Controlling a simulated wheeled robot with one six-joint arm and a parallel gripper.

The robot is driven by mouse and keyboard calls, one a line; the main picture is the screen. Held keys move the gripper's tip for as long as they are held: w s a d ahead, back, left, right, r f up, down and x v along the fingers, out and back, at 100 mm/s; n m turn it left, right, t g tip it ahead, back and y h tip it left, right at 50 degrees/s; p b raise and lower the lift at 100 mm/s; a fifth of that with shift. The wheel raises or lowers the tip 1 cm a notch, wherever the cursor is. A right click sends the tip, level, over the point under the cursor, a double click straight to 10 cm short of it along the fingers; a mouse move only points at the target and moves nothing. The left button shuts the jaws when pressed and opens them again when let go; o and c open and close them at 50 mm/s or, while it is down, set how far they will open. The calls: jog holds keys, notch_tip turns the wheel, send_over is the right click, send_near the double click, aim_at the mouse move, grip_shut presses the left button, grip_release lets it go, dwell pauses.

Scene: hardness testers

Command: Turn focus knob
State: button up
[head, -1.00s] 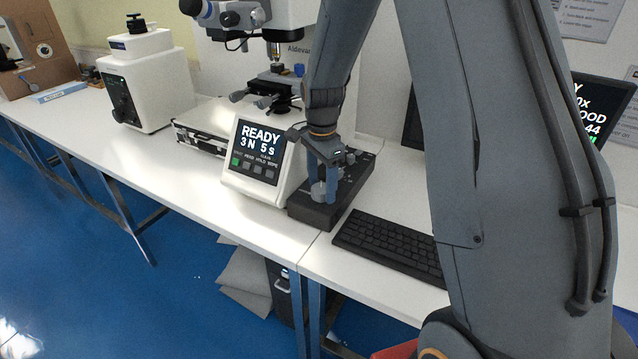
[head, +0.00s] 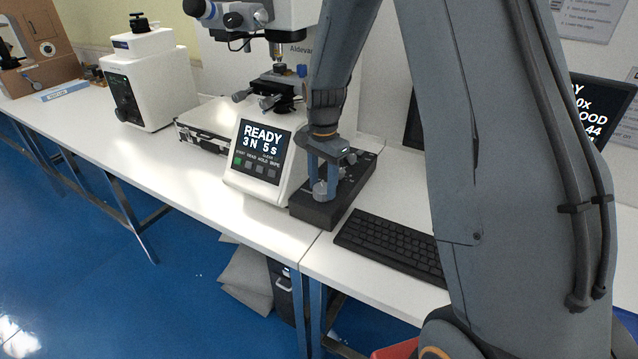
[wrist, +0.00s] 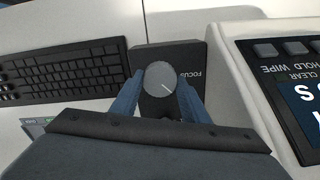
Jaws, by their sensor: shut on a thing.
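The focus knob (wrist: 161,79) is a round grey knob with a light pointer line, on a black control box (head: 318,212). The word FOCUS is printed beside it in the wrist view. In that view the pointer line runs toward the lower right. My gripper (wrist: 158,96) is over the box with its two blue fingers on either side of the knob, shut on it. In the head view the knob (head: 320,188) shows small between the fingers of my gripper (head: 321,184). The rest of the box top is partly hidden by my gripper.
A display unit (head: 262,150) reading READY 3N 5s stands just left of the box. A black keyboard (head: 390,245) lies to the right. The microscope-like tester (head: 265,18) stands behind. A white machine (head: 150,80) is farther left, with bare table in front.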

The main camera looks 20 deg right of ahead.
jog(key=n, duration=0.4)
jog(key=shift+w+d+r+n+p, duration=0.1)
jog(key=shift+w+d+n+p, duration=0.05)
jog(key=shift+n+p, duration=0.2)
jog(key=n, duration=0.4)
jog(key=shift+n+p, duration=0.25)
jog(key=shift+p, duration=0.05)
jog(key=n, duration=0.4)
jog(key=shift+n, duration=0.3)
jog(key=n, duration=0.4)
jog(key=shift+n+p, duration=0.3)
jog(key=shift+p, duration=0.05)
jog(key=n, duration=0.4)
jog(key=shift+a, duration=0.2)
jog(key=n, duration=0.9)
jog(key=shift+p, duration=0.3)
jog(key=n, duration=0.5)
jog(key=shift+n, duration=0.3)
